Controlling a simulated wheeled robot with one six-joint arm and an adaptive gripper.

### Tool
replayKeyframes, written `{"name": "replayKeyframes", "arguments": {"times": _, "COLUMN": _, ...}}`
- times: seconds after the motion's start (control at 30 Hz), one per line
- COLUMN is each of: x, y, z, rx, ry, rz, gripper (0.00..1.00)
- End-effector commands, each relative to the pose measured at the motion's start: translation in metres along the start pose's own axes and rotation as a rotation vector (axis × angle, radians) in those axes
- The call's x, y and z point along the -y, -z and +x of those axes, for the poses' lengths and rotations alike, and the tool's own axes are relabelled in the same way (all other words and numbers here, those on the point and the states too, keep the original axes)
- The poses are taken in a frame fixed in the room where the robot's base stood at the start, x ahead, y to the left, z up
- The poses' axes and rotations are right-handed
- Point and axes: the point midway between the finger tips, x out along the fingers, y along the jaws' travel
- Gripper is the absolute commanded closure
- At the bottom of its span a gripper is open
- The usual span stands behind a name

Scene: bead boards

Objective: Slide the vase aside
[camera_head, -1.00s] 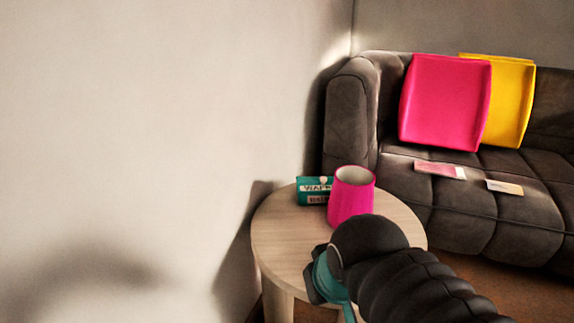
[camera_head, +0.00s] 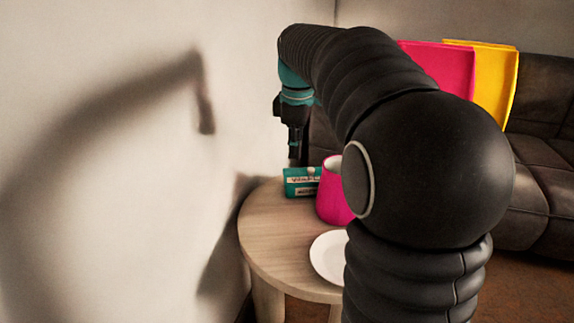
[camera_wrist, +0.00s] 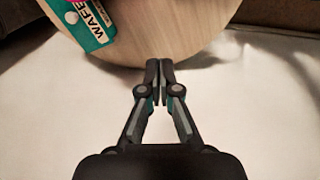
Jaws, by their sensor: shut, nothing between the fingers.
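The vase (camera_head: 333,196) is a bright pink, open-topped vessel standing upright on the round wooden table (camera_head: 268,236). In the head view my arm hides its right side. My gripper (camera_head: 293,157) hangs pointing down beyond the vase, to its upper left in the picture, near the table's far left edge. In the wrist view my gripper (camera_wrist: 160,66) is shut and empty, its fingertips by the table's rim.
A teal wafer box (camera_head: 301,182) lies on the table left of the vase; it also shows in the wrist view (camera_wrist: 88,20). A white plate (camera_head: 329,257) lies at the near side, partly hidden. A wall stands left. A dark sofa (camera_head: 540,190) holds pink and yellow cushions.

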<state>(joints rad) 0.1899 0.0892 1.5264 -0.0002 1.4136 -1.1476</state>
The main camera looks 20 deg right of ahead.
Motion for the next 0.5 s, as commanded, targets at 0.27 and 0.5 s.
{"name": "replayKeyframes", "arguments": {"times": 0.27, "x": -0.065, "y": 0.000, "z": 0.024, "rx": 0.029, "ry": 0.088, "rz": -0.230, "gripper": 1.00}}
{"name": "replayKeyframes", "arguments": {"times": 0.5, "x": -0.077, "y": -0.002, "z": 0.035, "rx": 0.031, "ry": 0.111, "rz": -0.291, "gripper": 1.00}}
